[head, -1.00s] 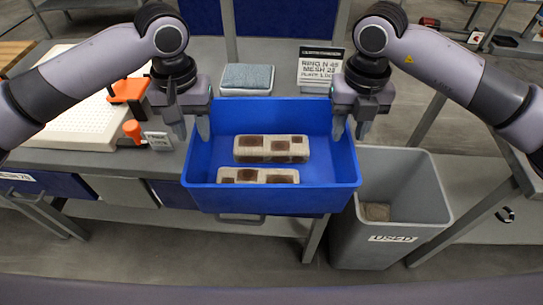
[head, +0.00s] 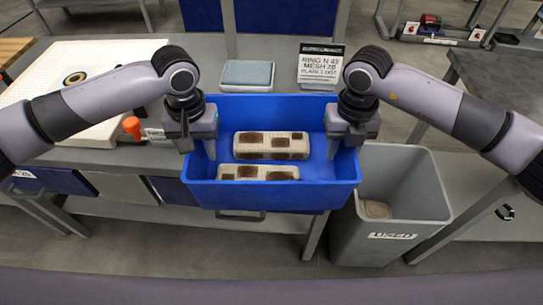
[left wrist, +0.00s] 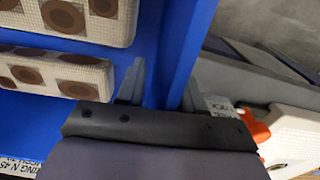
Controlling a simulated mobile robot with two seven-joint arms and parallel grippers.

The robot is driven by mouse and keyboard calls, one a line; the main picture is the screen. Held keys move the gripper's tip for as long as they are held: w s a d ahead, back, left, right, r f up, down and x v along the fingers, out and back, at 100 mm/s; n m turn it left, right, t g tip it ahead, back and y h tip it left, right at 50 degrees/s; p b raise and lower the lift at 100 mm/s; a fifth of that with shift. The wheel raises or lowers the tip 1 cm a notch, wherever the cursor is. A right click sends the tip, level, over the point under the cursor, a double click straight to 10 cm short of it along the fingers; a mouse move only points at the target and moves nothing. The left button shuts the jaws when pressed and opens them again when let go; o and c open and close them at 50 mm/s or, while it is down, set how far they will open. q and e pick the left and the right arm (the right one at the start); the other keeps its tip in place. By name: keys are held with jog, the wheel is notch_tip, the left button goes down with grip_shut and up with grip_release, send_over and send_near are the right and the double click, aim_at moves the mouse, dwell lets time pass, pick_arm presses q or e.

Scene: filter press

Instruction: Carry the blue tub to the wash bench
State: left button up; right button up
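The blue tub (head: 270,196) is on the grey bench in the middle of the head view, its front reaching past the bench's front edge. Two pale blocks with brown round patches, a rear one (head: 272,145) and a front one (head: 258,172), lie in it. My left gripper (head: 197,150) straddles the tub's left wall, one finger inside and one outside. The left wrist view shows its fingers (left wrist: 160,88) apart, with a gap beside the wall. My right gripper (head: 347,150) straddles the right wall, its fingers apart. I cannot make out which surface is the wash bench.
A grey bin (head: 388,237) marked as used stands at the right below the tub. A white panel with an orange knob (head: 132,127) is at the left. Another bench (head: 490,92) is at right.

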pick_arm(q)
grip_shut()
pick_arm(e)
grip_shut()
pick_arm(q)
jog(key=shift+r, duration=0.2)
pick_arm(e)
jog(key=shift+r, duration=0.2)
